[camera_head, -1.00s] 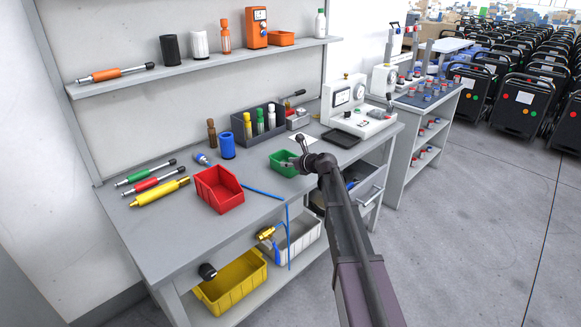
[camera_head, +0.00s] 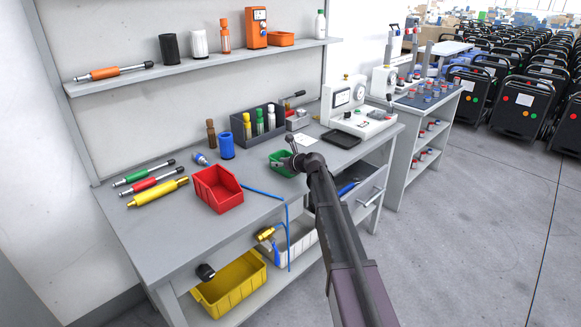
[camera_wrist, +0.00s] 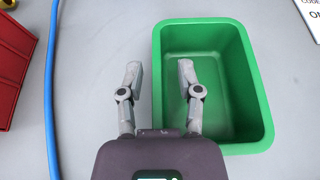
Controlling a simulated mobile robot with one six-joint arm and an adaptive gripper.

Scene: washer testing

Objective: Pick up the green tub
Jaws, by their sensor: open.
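The green tub (camera_head: 277,168) stands upright on the grey workbench, right of the red bin, partly hidden behind my arm. In the wrist view the green tub (camera_wrist: 238,140) is empty. My gripper (camera_wrist: 158,75) is open, with its two fingers on either side of the tub's left wall as seen from above. The right finger is over the inside of the tub and the left finger is outside it. My gripper (camera_head: 284,158) also shows at the tub in the head view. I cannot tell how far the fingertips reach below the rim.
A red bin (camera_head: 220,197) and a blue hose (camera_head: 262,191) lie left of the tub. A dark rack (camera_head: 240,135) with bottles stands behind. A gauge device (camera_head: 362,122) and black tray (camera_head: 341,138) are at the right.

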